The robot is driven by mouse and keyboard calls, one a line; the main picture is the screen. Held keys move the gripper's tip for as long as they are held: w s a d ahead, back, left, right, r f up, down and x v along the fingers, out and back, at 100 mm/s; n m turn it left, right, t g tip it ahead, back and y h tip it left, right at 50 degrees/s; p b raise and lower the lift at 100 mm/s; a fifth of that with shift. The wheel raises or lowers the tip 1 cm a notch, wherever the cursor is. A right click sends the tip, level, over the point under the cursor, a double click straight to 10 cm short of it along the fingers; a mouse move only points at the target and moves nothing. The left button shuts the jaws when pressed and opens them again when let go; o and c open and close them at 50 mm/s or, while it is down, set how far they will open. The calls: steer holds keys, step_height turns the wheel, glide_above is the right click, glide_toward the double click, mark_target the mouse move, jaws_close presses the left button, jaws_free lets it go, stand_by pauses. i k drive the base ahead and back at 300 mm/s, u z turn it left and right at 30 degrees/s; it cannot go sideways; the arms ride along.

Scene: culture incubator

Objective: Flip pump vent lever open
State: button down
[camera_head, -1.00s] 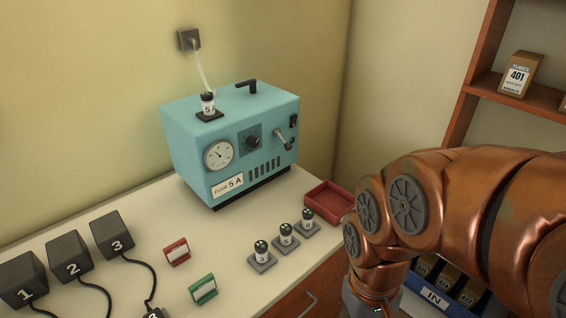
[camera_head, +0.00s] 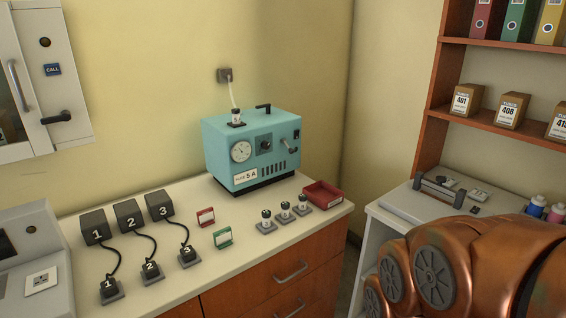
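The teal pump (camera_head: 225,140) stands on the counter against the wall, labelled "FUSE 5 A". Its front has a round gauge (camera_head: 241,152), a dark knob (camera_head: 265,146) and, at the right, a small grey lever (camera_head: 291,148) that angles down to the right. This lever looks like the vent lever, but no label can be read. A black bent handle (camera_head: 263,106) stands on top, beside a small fuse in a dark socket (camera_head: 236,119). My copper arm fills the lower right, well apart from the pump. My gripper is out of the frame.
A white wall cabinet (camera_head: 40,90) is left. A shelf and side table (camera_head: 393,207) stand right.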

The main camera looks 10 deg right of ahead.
mark_target(291, 151)
steer(key=u, duration=0.25)
steer(key=i, duration=0.55)
steer(key=u, duration=0.85)
steer(key=i, duration=0.55)
steer(key=u, duration=0.4)
